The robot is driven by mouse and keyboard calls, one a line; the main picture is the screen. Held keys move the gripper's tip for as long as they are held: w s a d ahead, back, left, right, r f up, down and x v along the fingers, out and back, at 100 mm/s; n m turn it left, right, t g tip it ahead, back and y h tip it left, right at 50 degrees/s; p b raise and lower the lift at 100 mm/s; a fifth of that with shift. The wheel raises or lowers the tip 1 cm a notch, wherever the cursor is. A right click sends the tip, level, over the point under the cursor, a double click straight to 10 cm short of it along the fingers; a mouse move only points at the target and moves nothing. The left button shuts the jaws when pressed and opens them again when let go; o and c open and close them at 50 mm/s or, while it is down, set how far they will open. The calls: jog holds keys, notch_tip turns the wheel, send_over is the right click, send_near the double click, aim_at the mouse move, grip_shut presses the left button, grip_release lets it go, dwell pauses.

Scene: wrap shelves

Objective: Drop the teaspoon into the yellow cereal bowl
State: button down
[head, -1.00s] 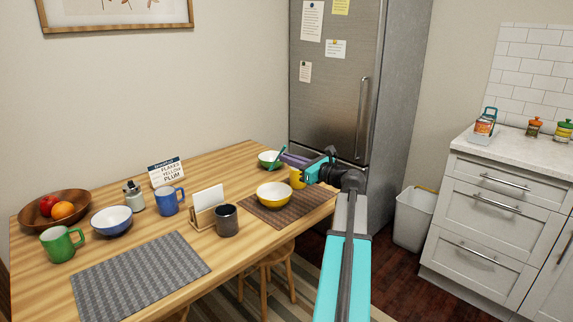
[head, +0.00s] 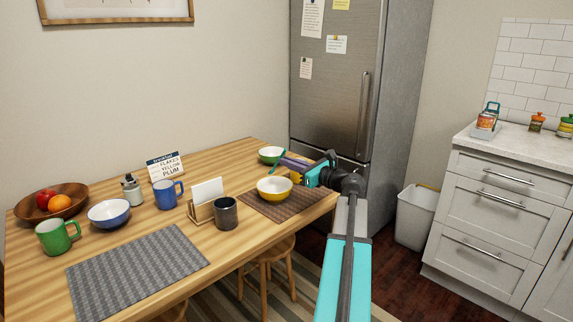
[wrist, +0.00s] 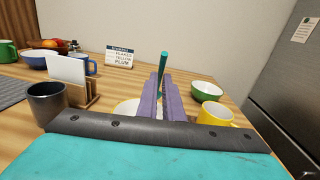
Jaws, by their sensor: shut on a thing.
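The yellow cereal bowl (head: 273,194), white inside, stands on the brown placemat near the table's right end. In the wrist view only part of its pale inside (wrist: 126,107) shows, the rest hidden by my gripper. My gripper (head: 283,160), with purple fingers, is shut on the teal teaspoon (head: 274,169). It holds the spoon tilted, above and slightly behind the bowl as the head view shows it. In the wrist view the teal handle (wrist: 164,62) sticks up beyond the fingertips; its lower end is hidden.
A yellow mug (wrist: 217,116) stands close to the right of the bowl, and a green bowl (head: 271,151) behind it. A dark cup (head: 226,214) and a napkin holder (head: 201,210) stand to the left. The fridge (head: 337,90) rises beyond the table.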

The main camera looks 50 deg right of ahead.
jog(key=shift+f+b, duration=0.65)
jog(key=shift+f, duration=0.3)
jog(key=c, duration=1.8)
grip_release()
jog(key=shift+c, duration=0.2)
jog(key=s+p, duration=0.1)
jog(key=s, duration=1.3)
jog(key=shift+p, duration=0.4)
